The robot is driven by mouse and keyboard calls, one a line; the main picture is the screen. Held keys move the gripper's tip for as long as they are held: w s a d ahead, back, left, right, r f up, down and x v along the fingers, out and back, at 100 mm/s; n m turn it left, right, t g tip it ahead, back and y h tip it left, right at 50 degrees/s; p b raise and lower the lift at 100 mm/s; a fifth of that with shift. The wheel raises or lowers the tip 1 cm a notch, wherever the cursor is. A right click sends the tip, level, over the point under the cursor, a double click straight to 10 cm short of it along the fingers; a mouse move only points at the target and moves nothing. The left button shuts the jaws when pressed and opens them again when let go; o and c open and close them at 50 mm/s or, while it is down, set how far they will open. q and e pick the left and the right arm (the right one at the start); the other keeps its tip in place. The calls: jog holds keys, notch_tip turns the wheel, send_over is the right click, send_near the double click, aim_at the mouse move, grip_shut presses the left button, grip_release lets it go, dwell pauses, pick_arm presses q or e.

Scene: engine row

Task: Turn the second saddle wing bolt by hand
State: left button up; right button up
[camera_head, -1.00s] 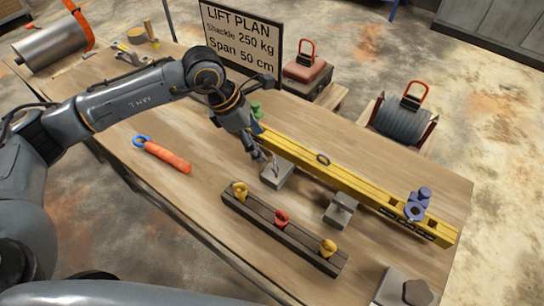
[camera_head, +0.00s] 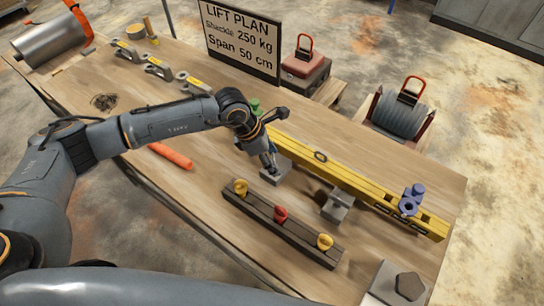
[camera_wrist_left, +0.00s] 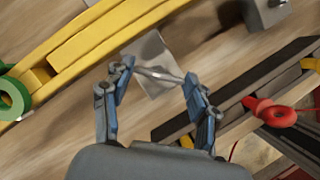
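Two grey saddle blocks with small metal wing bolts sit along the near side of the yellow beam (camera_head: 355,182). My left gripper (camera_head: 272,166) is down at the left block (camera_head: 281,177), mostly covering its bolt. In the left wrist view my left gripper (camera_wrist_left: 158,76) has its fingers wide apart. The bolt's thin bar (camera_wrist_left: 160,74) runs between the fingertips above the block (camera_wrist_left: 152,50); whether they touch it is unclear. The right block (camera_head: 338,207) stands apart; it also shows in the wrist view (camera_wrist_left: 262,14). My right gripper is not in view.
A dark rail (camera_head: 285,230) with yellow and red eye pieces lies just in front of the blocks. A green part (camera_head: 255,106) and a blue shackle (camera_head: 410,200) are at the beam's ends. A red-orange bar (camera_head: 172,156) lies left. The lift plan board (camera_head: 239,40) stands behind.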

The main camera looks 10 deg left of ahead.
pick_arm(q)
jog(key=c, duration=0.4)
jog(key=shift+c, duration=0.2)
jog(key=n+t+b, duration=0.1)
jog(key=n+b, duration=0.1)
jog(key=shift+s+f+n+b, duration=0.1)
jog(key=shift+f+n+b, duration=0.05)
jog(key=shift+n+b, duration=0.2)
jog(key=n+t+y+b, duration=0.1)
jog(key=n+b, duration=0.2)
jog(key=shift+d, duration=0.15)
jog(key=shift+s+n+t+y+b, duration=0.1)
jog(key=shift+n+t+y+b, duration=0.4)
jog(key=shift+n+b, duration=1.45)
jog(key=shift+r+y, duration=0.2)
jog(key=shift+y, duration=0.1)
jog(key=o, duration=0.9)
jog(key=shift+c, duration=0.2)
